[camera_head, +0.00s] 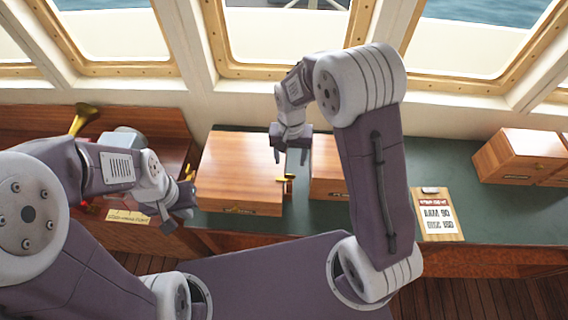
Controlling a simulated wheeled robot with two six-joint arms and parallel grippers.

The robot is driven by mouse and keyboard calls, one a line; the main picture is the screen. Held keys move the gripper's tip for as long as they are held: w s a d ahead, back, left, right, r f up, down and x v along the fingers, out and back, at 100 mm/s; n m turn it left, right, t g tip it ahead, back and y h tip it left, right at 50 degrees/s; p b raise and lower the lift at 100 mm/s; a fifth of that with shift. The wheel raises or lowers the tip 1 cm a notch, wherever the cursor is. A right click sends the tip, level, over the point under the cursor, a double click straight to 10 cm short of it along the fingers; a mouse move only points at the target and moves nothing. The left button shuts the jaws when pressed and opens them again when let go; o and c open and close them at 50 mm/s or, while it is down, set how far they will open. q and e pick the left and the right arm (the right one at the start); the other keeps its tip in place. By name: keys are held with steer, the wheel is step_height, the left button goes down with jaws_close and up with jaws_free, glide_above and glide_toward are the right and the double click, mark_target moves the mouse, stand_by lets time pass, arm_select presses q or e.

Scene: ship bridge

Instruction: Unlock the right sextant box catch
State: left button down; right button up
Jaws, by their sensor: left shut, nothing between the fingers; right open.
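A wooden box (240,165) stands on the green counter left of the middle. A brass catch (286,179) shows at its right edge, and a dark fitting with a brass edge (238,211) is on its front. I cannot tell whether the catch is locked. My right gripper (291,156) is open and empty, fingers downward over the box's right end, above the catch in the picture. Contact cannot be made out. My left gripper (189,195) is shut and empty, near the box's front left corner.
A second wooden box (327,168) stands just to the right, partly hidden by my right arm. More wooden boxes (520,155) stand at the far right. A clipboard (438,213) lies near the counter's front edge. A brass horn (83,118) is at the left. Green counter (440,150) is bare right of my arm.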

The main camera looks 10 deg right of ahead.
mark_target(290, 175)
steer(key=shift+f, duration=0.3)
step_height(290, 175, down, 7)
steer(key=p, duration=0.2)
steer(key=shift+f+p, duration=0.2)
steer(key=shift+p, duration=0.2)
steer(key=shift+d+f, duration=0.1)
steer(key=shift+f, duration=0.5)
jaws_close()
